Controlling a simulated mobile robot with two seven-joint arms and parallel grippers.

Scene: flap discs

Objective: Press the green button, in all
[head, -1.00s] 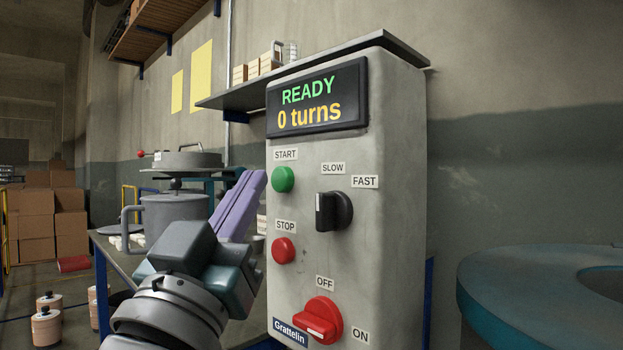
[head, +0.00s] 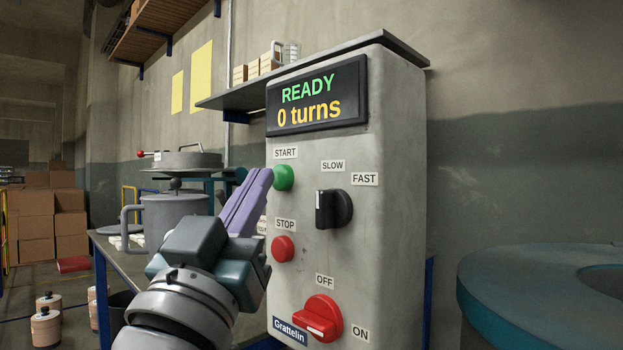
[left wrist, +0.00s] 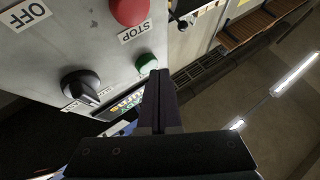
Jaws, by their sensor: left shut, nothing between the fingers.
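The green button (head: 285,178) sits under the START label on the grey control box (head: 390,200). The display (head: 317,97) reads READY and 0 turns. My left gripper (head: 262,172) is shut and empty, its purple fingers pointing up toward the box. Its tips are at the left edge of the green button; I cannot tell whether they touch it. In the left wrist view the green button (left wrist: 147,63) shows just beside the fingertips (left wrist: 159,74). My right gripper is not in view.
Below the green button is a red STOP button (head: 283,248). A black SLOW/FAST knob (head: 334,209) is to the right, and a red OFF/ON switch (head: 319,318) is lower. A table with a grey pot (head: 175,222) stands behind the arm. A blue round rim (head: 490,290) is at right.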

